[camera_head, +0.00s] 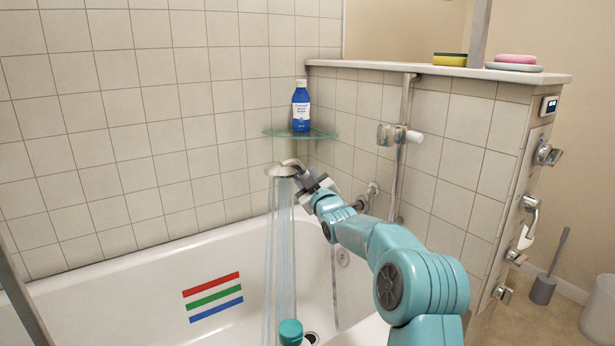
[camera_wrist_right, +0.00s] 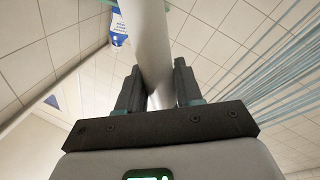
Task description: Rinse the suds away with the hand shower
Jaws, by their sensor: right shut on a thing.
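The hand shower (camera_head: 282,171) is up in the air over the bathtub, its head facing down, with streams of water (camera_head: 279,250) falling from it into the tub. My right gripper (camera_head: 305,176) is shut on its handle. In the right wrist view the white handle (camera_wrist_right: 150,45) runs between the two dark fingers (camera_wrist_right: 158,88), and water streams show at the right. The white bathtub (camera_head: 120,300) has red, green and blue stripes (camera_head: 213,297) on its inner wall. I see no clear suds on the visible tub surface. My left gripper is not in view.
A blue bottle (camera_head: 301,108) stands on a glass corner shelf (camera_head: 280,133) just above the shower head. A wall rail with a holder (camera_head: 393,135) is on the right. A teal-capped thing (camera_head: 290,331) is in the tub near the drain. A ledge (camera_head: 400,67) carries a sponge (camera_head: 450,59) and soap (camera_head: 515,58).

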